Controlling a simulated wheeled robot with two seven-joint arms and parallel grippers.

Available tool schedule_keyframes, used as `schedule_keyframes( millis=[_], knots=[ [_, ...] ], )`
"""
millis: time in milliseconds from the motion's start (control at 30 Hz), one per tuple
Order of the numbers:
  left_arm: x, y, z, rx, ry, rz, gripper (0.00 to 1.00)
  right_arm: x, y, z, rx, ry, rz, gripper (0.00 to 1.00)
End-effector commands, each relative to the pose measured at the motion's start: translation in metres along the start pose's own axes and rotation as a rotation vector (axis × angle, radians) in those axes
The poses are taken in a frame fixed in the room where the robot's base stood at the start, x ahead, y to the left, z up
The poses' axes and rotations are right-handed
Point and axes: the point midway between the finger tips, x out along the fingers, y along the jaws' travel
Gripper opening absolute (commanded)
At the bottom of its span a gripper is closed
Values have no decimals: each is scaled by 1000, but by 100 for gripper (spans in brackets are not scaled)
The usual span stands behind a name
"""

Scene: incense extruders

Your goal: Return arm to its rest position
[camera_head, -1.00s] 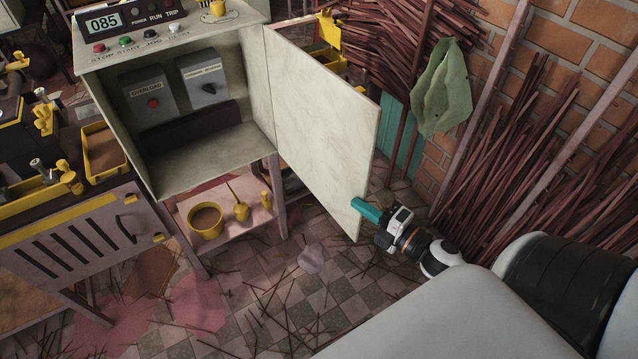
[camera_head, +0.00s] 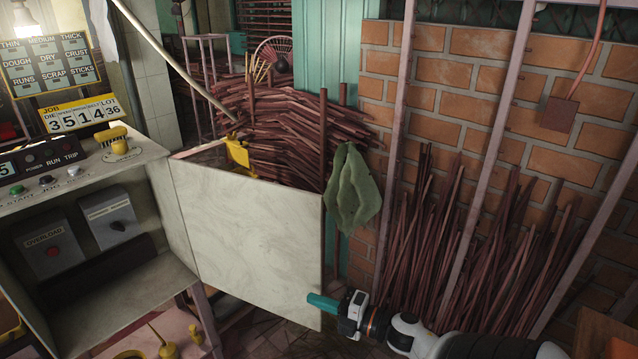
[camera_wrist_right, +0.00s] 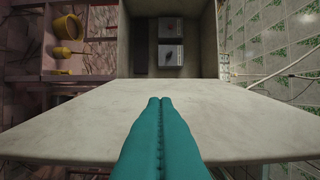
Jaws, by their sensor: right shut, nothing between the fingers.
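My right gripper (camera_head: 322,302) has teal fingers and is at the lower middle of the head view. Its fingers are shut with nothing between them. They point left and lie by the lower right corner of the open cabinet door (camera_head: 240,235). In the right wrist view the shut fingers (camera_wrist_right: 160,105) reach over the pale door panel (camera_wrist_right: 230,115); I cannot tell whether they touch it. The open cabinet (camera_head: 165,285) stands at the left with an overload switch box (camera_head: 53,250) and a second switch box (camera_head: 112,217) inside. My left gripper is not in view.
Bundles of dark red sticks (camera_head: 480,250) lean on the brick wall (camera_head: 550,165) at the right, close to my right arm. A green cloth (camera_head: 353,192) hangs behind the door.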

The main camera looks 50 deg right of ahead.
Motion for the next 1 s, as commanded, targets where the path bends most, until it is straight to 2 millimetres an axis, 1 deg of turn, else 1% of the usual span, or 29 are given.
schedule_keyframes(
  millis=[67,300,433,500,600,800,867,900,967,1000],
  knots=[
    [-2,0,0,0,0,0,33,-7,0,0,1,2,3,0],
    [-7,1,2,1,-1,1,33,-47,0,0,1,2,4,0],
    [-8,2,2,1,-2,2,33,-64,0,0,3,2,2,0],
    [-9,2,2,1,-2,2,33,-70,0,0,1,1,2,0],
    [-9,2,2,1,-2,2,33,-74,0,0,0,1,1,0],
    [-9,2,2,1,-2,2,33,-74,1,0,3,3,1,0],
    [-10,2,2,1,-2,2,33,-74,5,-1,20,14,6,0],
    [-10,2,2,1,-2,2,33,-74,11,-2,46,30,12,0],
    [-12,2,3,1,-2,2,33,-74,27,-6,106,71,30,0],
    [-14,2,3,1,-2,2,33,-75,42,-7,161,108,48,0]
  ],
)
